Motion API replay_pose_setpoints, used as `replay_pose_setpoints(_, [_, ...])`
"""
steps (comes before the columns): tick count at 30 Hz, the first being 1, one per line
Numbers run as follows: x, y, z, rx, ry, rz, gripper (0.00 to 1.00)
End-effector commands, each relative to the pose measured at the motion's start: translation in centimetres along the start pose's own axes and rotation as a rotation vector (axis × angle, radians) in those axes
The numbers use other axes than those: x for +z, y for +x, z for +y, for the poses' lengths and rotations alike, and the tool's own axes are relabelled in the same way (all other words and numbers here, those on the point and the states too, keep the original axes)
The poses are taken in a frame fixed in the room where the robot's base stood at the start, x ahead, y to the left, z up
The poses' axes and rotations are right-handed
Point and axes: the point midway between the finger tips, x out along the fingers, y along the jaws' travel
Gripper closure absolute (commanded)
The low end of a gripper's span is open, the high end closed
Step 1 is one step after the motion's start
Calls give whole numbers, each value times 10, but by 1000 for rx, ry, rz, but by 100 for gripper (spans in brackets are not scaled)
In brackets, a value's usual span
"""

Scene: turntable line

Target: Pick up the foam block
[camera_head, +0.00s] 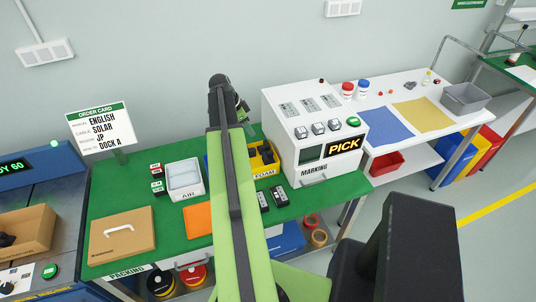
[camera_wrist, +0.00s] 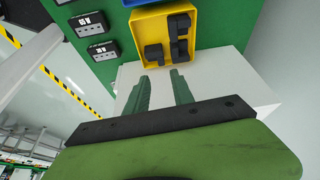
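Dark foam blocks (camera_wrist: 179,24) lie in a yellow bin (camera_wrist: 148,28) at the top of the wrist view. One is larger and stepped; a smaller one (camera_wrist: 154,53) is beside it. In the head view the yellow bin (camera_head: 276,169), labelled FOAM, stands on the green bench, partly hidden behind my arm, with dark foam (camera_head: 267,154) inside. My gripper (camera_wrist: 160,76) is open, its two green fingers apart with nothing between them. The fingertips appear just short of the bin's near edge in the wrist view, apart from the foam. In the head view my gripper is mostly hidden by my arm.
The white marking machine (camera_head: 312,152) stands close to the right of the bin. Two black labelled modules (camera_head: 279,196) lie in front. A white tray (camera_head: 184,178), an orange sheet (camera_head: 197,220) and a cardboard box (camera_head: 122,235) are to the left on the green bench (camera_head: 150,190).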

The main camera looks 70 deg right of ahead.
Motion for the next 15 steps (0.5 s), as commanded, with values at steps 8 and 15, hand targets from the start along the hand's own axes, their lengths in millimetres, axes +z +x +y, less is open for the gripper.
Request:
replay_pose_setpoints(8, [-19,12,3,10,65,9,71])
replay_pose_setpoints(15, [-16,57,3,10,64,9,71])
